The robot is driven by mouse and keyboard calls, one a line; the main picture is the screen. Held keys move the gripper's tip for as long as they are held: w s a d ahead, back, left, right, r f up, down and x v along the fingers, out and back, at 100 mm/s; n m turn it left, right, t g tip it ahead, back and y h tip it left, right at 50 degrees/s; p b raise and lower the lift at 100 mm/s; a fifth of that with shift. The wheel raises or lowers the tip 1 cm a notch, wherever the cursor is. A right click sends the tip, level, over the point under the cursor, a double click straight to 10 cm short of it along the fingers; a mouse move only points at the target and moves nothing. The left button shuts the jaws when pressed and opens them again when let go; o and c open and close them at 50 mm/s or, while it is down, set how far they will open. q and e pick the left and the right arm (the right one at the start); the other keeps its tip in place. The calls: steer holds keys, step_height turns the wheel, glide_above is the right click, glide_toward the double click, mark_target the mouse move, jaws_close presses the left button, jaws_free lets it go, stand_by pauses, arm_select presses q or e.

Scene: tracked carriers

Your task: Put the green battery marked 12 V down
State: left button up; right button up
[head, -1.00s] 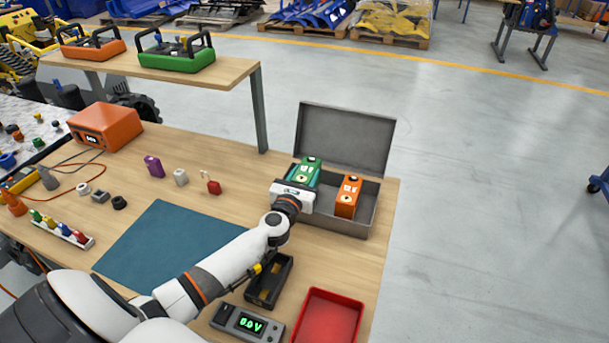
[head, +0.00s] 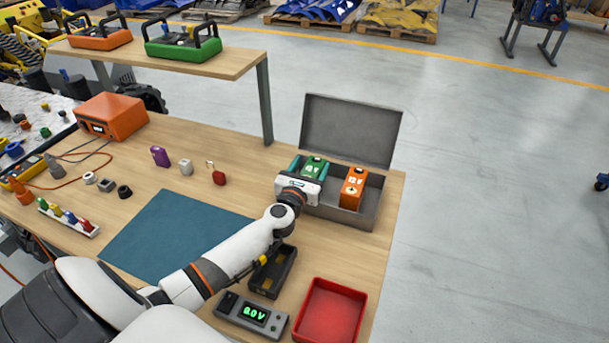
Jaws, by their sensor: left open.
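The green battery (head: 314,165) stands in the left part of the open grey metal case (head: 367,217), with its top showing above the rim. Its white label is too small to read surely. My left gripper (head: 302,183) is open at the battery's near side, close against it in the picture. The gripper body hides the battery's lower part, so I cannot see whether the fingers touch it or whether it rests on the case floor. My right gripper is not in view.
An orange battery (head: 353,190) stands in the same case, to the right. The raised lid (head: 350,130) is behind. A black holder (head: 272,272), a meter (head: 250,315) and a red tray (head: 330,312) lie nearer. The blue mat (head: 170,235) is bare.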

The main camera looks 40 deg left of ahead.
arm_select(q)
steer(key=shift+s+d+r+p, duration=0.15)
steer(key=shift+s+p, duration=0.05)
steer(key=shift+p, duration=0.2)
steer(key=b+v, duration=0.1)
steer(key=v, duration=1)
steer(key=shift+s, duration=0.4)
